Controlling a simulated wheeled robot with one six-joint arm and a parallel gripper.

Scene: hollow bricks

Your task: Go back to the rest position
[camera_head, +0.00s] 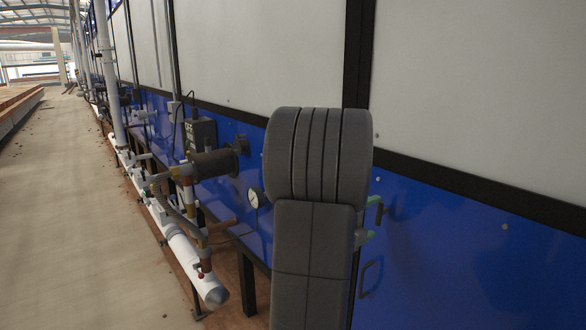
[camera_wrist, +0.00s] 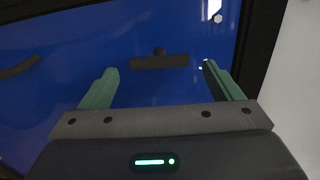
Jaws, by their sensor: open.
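My gripper (camera_wrist: 160,67) shows in the wrist view with its two green fingers wide apart. Nothing is held between them. Beyond the fingers is a blue panel (camera_wrist: 150,110) with a dark handle (camera_wrist: 160,62) seen between the fingertips. I cannot tell the exact gap to it, but no touch shows. In the head view my grey arm stands in front of the blue wall and hides most of my gripper (camera_head: 376,221). Only the green fingers stick out at the arm's right side, near the panel.
A long machine wall (camera_head: 450,255) runs along the right. White pipes (camera_head: 186,257), valves, a gauge (camera_head: 254,198) and a dark motor-like cylinder (camera_head: 215,163) project from it left of my arm. The floor (camera_head: 75,220) at the left is mostly clear, with small debris.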

